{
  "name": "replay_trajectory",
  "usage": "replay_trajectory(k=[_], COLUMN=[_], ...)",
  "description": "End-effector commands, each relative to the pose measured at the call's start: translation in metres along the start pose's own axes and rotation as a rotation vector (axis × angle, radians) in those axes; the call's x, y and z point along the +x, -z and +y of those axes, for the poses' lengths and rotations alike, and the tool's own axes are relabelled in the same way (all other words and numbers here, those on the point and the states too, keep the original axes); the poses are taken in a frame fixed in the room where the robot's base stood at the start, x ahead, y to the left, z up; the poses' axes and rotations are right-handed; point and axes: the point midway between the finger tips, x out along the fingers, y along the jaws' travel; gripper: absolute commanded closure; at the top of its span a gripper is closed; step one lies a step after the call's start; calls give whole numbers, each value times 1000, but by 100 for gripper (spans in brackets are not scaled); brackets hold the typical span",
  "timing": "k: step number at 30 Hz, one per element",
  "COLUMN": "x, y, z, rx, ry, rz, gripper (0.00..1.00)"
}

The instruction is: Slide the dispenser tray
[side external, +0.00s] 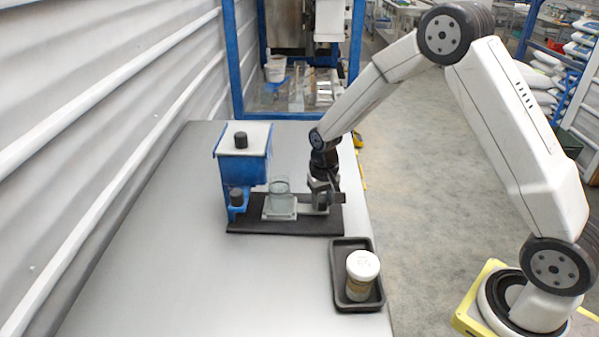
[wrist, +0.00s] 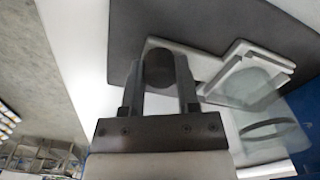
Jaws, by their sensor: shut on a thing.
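The dispenser tray (side external: 280,213) is a pale, light grey slide on a black base plate (side external: 270,228), to the right of the blue hopper (side external: 243,168). A clear glass cup (side external: 279,188) stands on it. In the wrist view the tray (wrist: 236,70) shows with the cup (wrist: 262,128) on it. My gripper (side external: 320,198) is at the tray's right end. In the wrist view my gripper (wrist: 160,72) has its two fingers closed around a dark round knob (wrist: 158,68) at that end. The underside of the hopper is partly hidden.
A black tray (side external: 376,300) at the table's front right holds a white-lidded jar (side external: 361,272). The grey table (side external: 180,260) is clear to the left and in front. A corrugated wall (side external: 90,110) runs along the left. The table's right edge is close to my gripper.

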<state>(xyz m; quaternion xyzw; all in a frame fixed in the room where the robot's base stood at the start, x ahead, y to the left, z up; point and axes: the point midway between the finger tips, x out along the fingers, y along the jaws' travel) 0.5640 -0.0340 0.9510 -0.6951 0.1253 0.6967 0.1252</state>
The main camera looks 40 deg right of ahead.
Motion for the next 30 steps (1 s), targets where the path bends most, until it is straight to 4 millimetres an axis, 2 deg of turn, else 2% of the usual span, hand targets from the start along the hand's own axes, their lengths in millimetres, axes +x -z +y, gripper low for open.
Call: replay_trajectory(k=[3, 13, 18, 26, 27, 30], x=[0, -1, -1, -1, -1, -1], y=[10, 30, 33, 34, 34, 33], z=[-20, -61, -69, -70, -70, -70], rx=[-4, -1, -1, 0, -1, -1], ry=[1, 2, 2, 4, 4, 3], rz=[4, 7, 6, 7, 7, 6], gripper=[100, 100, 100, 100, 54, 25])
